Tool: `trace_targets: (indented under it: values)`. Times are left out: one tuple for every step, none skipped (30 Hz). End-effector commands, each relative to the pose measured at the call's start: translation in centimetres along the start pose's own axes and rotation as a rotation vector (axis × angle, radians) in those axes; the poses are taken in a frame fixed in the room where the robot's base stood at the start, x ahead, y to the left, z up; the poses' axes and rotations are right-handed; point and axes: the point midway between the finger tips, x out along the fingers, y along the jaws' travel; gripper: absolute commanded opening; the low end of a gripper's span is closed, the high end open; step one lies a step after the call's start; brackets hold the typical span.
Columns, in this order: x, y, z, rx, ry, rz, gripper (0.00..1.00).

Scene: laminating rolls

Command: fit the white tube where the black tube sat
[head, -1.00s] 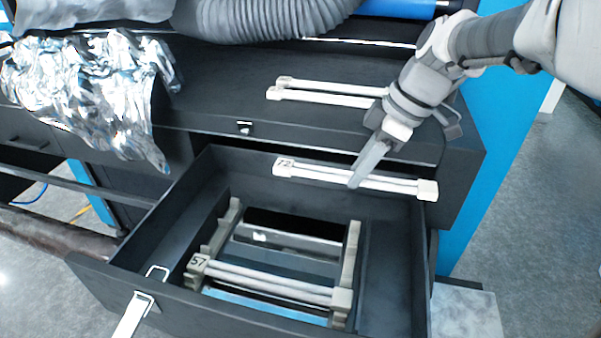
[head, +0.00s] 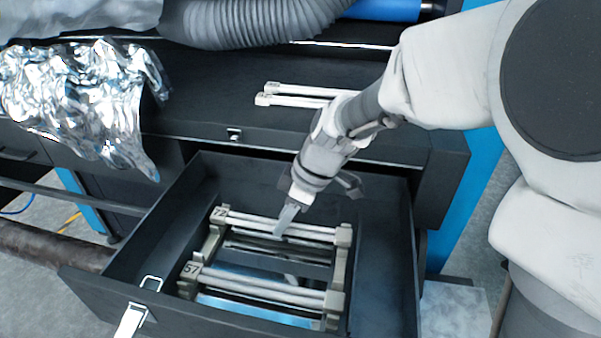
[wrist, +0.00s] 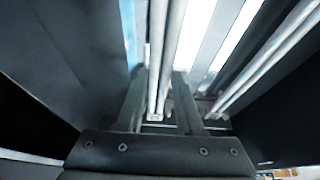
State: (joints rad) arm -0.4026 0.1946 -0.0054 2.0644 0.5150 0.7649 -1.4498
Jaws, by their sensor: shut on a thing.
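The white tube (head: 255,222), a twin-rod roll with pale end blocks and "72" on its left end, lies level across the rear of the rack (head: 208,246) in the open drawer. Its ends are at the rack's rear posts; I cannot tell whether they are fully seated. My gripper (head: 284,224) is shut on the roll near its middle. In the wrist view the tube (wrist: 174,45) runs between the two fingers. Another white roll marked "57" (head: 265,284) lies across the front of the rack. No black tube is visible.
The drawer (head: 380,190) has walls around the rack. Two more white tubes (head: 300,92) lie on the counter above. Crumpled foil (head: 85,95) hangs over the counter at left, and a grey hose (head: 260,18) lies behind.

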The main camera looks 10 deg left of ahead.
Motion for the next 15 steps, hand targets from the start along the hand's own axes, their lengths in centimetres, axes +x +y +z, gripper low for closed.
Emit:
trace_targets:
  values:
    - [0.51,-0.02,0.21,0.000,0.000,-0.001,0.00]
    - [0.69,0.01,0.29,0.000,0.000,0.000,0.00]
    - [0.85,0.02,0.36,0.000,0.000,0.001,0.00]
    - [0.91,0.03,0.39,-0.001,0.000,0.001,0.00]
    - [0.92,0.04,0.39,-0.001,0.000,0.001,0.00]
    - [0.91,0.04,0.39,-0.001,0.000,0.002,0.00]
    - [0.90,0.05,0.38,-0.001,0.000,0.002,0.00]
    - [0.90,0.05,0.38,-0.001,0.000,0.002,0.00]
    - [0.89,0.05,0.38,-0.001,0.001,0.002,0.00]
    - [0.90,0.05,0.38,-0.001,0.001,0.002,0.00]
    - [0.94,0.05,0.40,-0.001,0.001,0.002,0.00]
    - [1.05,0.05,0.45,-0.001,0.001,0.002,0.00]
    - [1.14,0.06,0.49,-0.001,0.001,0.002,0.00]
    - [1.14,0.05,0.49,-0.001,0.000,0.002,0.38]
    - [1.04,0.04,0.45,-0.001,0.000,0.002,0.45]
